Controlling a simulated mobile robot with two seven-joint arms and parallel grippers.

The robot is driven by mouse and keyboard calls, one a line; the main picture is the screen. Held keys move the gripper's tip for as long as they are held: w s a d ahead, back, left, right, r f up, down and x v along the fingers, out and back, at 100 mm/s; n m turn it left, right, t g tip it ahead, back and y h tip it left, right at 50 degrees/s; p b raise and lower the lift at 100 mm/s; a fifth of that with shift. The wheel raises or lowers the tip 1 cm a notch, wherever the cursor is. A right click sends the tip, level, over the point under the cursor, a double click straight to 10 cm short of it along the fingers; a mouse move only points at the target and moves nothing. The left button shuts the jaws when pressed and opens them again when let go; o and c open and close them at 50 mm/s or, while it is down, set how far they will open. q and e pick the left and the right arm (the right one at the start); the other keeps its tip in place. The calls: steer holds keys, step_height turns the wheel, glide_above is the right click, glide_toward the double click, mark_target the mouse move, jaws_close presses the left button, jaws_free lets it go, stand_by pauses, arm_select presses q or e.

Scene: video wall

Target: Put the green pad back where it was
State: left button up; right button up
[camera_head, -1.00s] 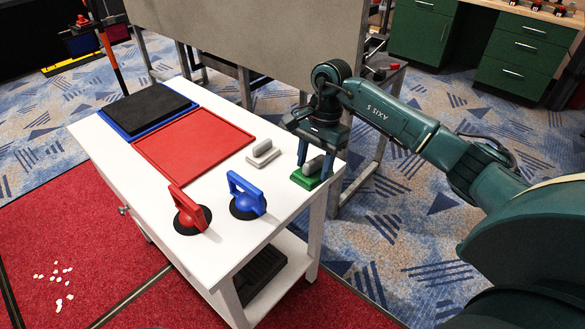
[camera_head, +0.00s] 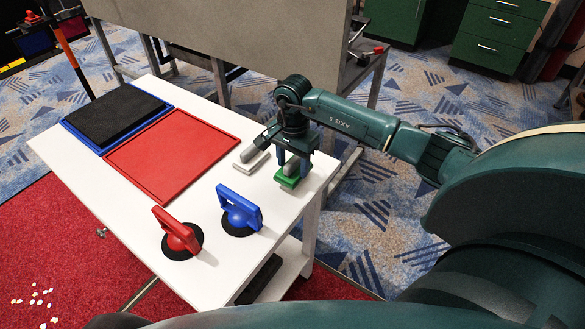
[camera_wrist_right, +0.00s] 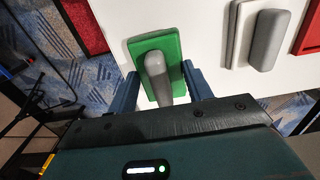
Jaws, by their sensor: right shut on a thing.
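The green pad (camera_head: 287,181) has a grey handle and is at the right end of the white table. My right gripper (camera_head: 293,165) points down over it. In the right wrist view, its blue fingers stand on either side of the green pad (camera_wrist_right: 171,52) and its grey handle, and they are shut on the pad. I cannot tell whether the pad's underside touches the table. A pale pad with a grey handle (camera_head: 247,161) lies just left of it. My left gripper is not in view.
On the white table (camera_head: 203,206) lie a red tray (camera_head: 170,150) and a black slab (camera_head: 115,115) in a blue tray. A blue suction lifter (camera_head: 238,210) and a red suction lifter (camera_head: 178,235) stand in front. A grey panel (camera_head: 230,30) stands behind the table.

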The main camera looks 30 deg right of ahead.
mark_target(293, 160)
steer(key=shift+f, duration=1.35)
steer(key=o, duration=1.2)
steer(key=shift+c, duration=0.2)
step_height(293, 160, up, 11)
steer(key=shift+f+b, duration=0.15)
steer(key=shift+b, duration=0.2)
steer(key=shift+r, duration=0.7)
